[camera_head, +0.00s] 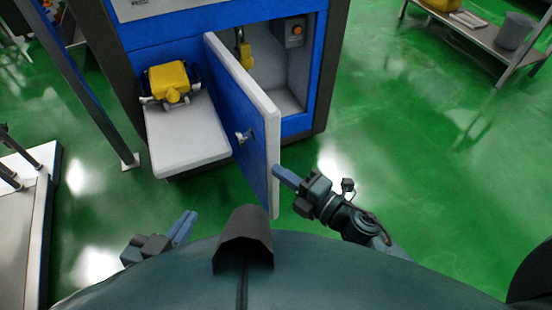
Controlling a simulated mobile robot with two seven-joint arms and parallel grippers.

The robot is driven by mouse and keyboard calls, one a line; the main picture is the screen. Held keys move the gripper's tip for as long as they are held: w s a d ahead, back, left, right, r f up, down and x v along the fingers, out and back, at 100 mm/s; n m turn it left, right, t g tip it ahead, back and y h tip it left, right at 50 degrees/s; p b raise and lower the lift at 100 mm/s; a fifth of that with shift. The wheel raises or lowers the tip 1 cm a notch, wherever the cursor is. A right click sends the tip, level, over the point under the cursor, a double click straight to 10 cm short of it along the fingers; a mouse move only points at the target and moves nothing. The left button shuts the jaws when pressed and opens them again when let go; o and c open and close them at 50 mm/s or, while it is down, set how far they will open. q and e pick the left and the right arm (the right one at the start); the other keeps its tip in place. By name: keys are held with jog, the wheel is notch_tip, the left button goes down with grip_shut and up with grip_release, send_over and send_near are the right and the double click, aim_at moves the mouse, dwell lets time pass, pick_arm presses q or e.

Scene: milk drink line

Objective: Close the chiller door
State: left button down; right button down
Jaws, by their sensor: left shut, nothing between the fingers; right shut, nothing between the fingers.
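The chiller door (232,108) is a blue panel with a pale thick edge and a small silver handle (243,136). It stands open, swung out toward me from the blue chiller cabinet (175,32). My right gripper (279,172) is shut and empty, with its fingertips close to the door's edge on its right side. I cannot tell whether they touch it. My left gripper (187,222) is shut and empty, low in the view and left of the door, apart from it.
A pale shelf (185,135) with a yellow device (168,80) juts out left of the door. A shelf rack (475,38) holds a grey bucket (515,31). The green floor on the right is clear.

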aim_at(270, 148)
jog(key=x, duration=0.9)
jog(key=shift+w+d+b, duration=0.1)
jog(key=shift+w+d, duration=0.15)
jog(key=shift+d, duration=0.4)
jog(key=shift+w+d+b, duration=0.15)
jog(key=shift+w+d, duration=0.1)
jog(key=shift+d, duration=0.4)
jog(key=shift+w+d+b, duration=0.1)
jog(key=shift+w+d, duration=0.1)
jog(key=shift+d, duration=0.5)
